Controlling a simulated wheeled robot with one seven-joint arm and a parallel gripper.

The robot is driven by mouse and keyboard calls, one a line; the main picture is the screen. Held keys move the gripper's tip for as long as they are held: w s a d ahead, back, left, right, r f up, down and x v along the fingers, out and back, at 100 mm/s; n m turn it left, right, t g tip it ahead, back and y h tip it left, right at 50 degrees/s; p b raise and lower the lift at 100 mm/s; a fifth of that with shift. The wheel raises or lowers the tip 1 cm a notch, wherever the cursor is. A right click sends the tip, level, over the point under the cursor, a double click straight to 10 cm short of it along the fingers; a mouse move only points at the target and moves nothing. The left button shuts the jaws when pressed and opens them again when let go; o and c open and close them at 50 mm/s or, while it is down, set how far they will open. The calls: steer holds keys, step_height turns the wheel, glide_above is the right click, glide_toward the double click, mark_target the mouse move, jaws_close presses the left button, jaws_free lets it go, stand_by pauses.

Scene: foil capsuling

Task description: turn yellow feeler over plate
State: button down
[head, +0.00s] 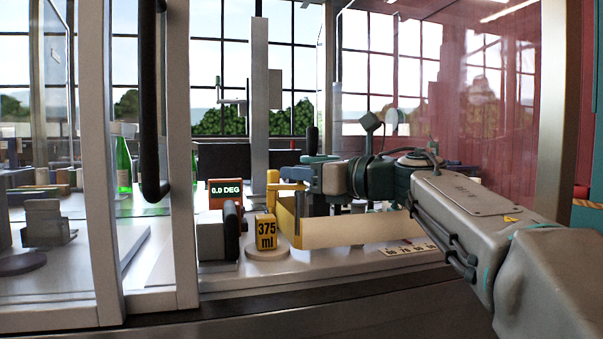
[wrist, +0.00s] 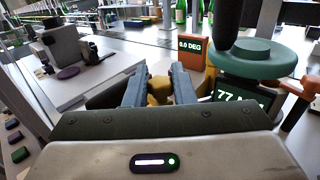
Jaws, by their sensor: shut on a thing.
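My gripper (head: 300,174) reaches in from the right in the head view, level above the bench. Its two grey fingers (wrist: 159,88) are closed around a yellow part, the feeler (wrist: 158,92), in the wrist view. In the head view yellow shows at the fingertips and just below them on the feeler (head: 286,190); the fingers hide some of it. A long cream plate (head: 355,233) stands below and to the right of the gripper. I cannot tell whether the feeler touches it. An orange-framed display (head: 226,193) reads 0.0 DEG; it also shows in the wrist view (wrist: 193,46).
A yellow 375 ml block (head: 266,232) stands on a round base just in front. A post and door frame with a black handle (head: 152,100) stand at left. In the wrist view a green round knob (wrist: 250,55) sits close right. Green bottles (head: 123,165) stand behind.

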steer(key=c, duration=1.3)
jaws_free()
steer(key=shift+o, duration=0.2)
steer(key=shift+d, duration=0.1)
steer(key=p+v, duration=0.2)
steer(key=v, duration=1.1)
steer(key=shift+s+d, duration=0.2)
steer(key=shift+s, duration=0.05)
